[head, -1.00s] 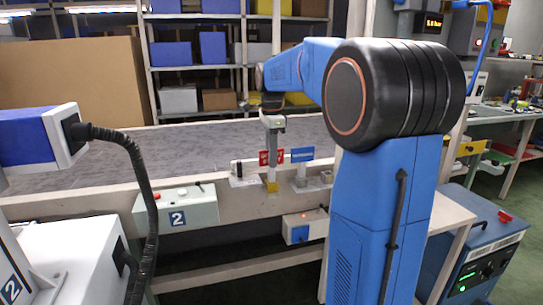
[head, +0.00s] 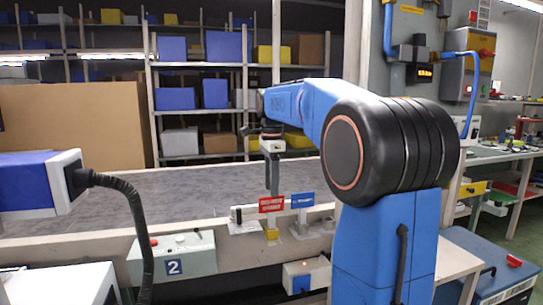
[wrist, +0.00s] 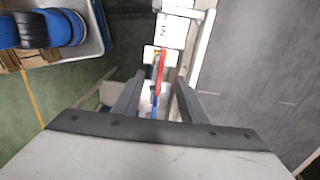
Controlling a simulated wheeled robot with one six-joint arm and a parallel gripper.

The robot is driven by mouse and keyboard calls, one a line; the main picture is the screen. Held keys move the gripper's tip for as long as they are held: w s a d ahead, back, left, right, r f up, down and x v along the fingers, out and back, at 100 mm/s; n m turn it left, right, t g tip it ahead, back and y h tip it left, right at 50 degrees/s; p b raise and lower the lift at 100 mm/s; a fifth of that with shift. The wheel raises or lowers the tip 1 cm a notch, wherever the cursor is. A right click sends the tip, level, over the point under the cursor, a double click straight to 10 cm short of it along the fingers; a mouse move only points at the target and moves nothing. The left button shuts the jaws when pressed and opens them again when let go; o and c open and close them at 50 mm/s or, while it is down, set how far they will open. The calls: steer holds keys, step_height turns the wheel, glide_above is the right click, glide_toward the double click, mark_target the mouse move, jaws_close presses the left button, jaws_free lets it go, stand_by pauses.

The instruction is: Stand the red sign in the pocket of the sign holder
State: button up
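The red sign (head: 271,204) stands upright at the front edge of the conveyor, with a yellow part (head: 271,234) below it. It looks seated at the holder (head: 244,228), but its foot and the pocket are too small to tell for sure. In the wrist view the red sign (wrist: 161,66) shows edge-on as a thin strip between the spread fingers. My gripper (head: 273,194) points down just above and behind the sign in the head view. In the wrist view my gripper (wrist: 160,78) is open, with a gap on both sides of the sign.
A blue sign (head: 302,200) stands close to the right on its own grey base (head: 312,229). A grey control box marked 2 (head: 173,255) hangs on the front rail. The grey belt (head: 130,195) behind is clear.

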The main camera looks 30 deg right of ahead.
step_height(320, 180, up, 10)
steer(key=shift+r, duration=0.25)
steer(key=shift+s+a, duration=0.1)
stand_by(0.5)
